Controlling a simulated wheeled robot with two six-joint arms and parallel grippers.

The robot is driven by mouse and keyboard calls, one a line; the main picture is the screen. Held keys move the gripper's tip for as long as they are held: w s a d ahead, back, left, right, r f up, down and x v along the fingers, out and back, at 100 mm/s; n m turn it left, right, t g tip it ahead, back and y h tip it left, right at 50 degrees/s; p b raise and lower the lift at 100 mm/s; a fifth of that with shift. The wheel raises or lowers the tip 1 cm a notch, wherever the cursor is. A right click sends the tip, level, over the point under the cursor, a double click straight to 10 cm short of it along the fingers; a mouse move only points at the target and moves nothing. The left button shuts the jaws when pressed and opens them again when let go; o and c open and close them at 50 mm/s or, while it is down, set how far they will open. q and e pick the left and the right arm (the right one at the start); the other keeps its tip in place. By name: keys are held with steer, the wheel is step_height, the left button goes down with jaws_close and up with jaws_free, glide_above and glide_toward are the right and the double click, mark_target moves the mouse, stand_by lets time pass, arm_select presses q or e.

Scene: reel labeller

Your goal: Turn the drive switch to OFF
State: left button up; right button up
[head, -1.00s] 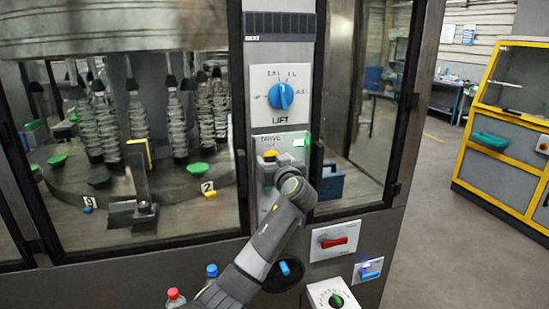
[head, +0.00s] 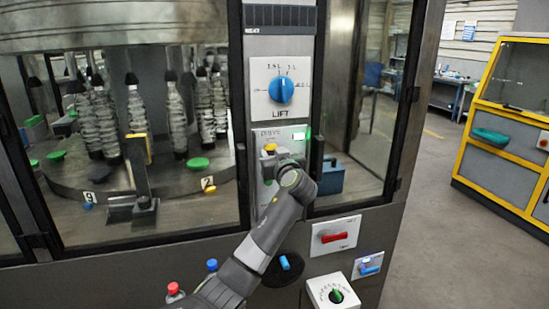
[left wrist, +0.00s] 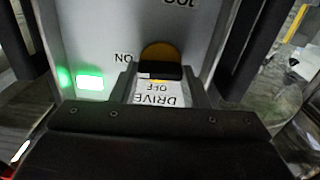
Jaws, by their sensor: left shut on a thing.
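The drive switch has a yellow knob (head: 269,148) on a grey panel (head: 262,190) below the lift dial. In the left wrist view the knob (left wrist: 161,52) shows as a yellow disc with a dark part, upside down among the labels DRIVE, OFF, ON and JOG. My left gripper (left wrist: 160,85) has one finger on each side of the knob's dark part and is shut on it. In the head view my left gripper (head: 270,166) covers part of the panel. I cannot tell which label the knob points to. A green lamp (head: 299,136) is lit beside it; my right gripper is not in view.
A blue lift dial (head: 281,90) sits above the switch. Below are a red handle (head: 333,236), a blue switch (head: 370,265) and a green-knobbed dial (head: 336,296). Glass doors flank the panel column. Open floor (head: 440,220) lies to the right.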

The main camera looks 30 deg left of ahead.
arm_select(q)
steer(key=n+b, duration=0.5)
steer(key=b, duration=0.3)
steer(key=n+b, duration=0.6)
steer(key=b, duration=0.2)
steer(key=n+b, duration=0.6)
steer(key=b, duration=0.3)
steer(key=shift+s+a+f, duration=0.15)
steer(key=shift+s+f, duration=0.05)
steer(key=shift+f, duration=0.2)
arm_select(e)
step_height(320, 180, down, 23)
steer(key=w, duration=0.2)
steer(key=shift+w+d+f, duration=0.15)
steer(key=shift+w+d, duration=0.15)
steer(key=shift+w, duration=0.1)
arm_select(q)
steer(key=shift+n, duration=0.3)
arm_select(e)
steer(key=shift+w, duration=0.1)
arm_select(q)
steer(key=o, duration=1)
steer(key=shift+r, duration=0.1)
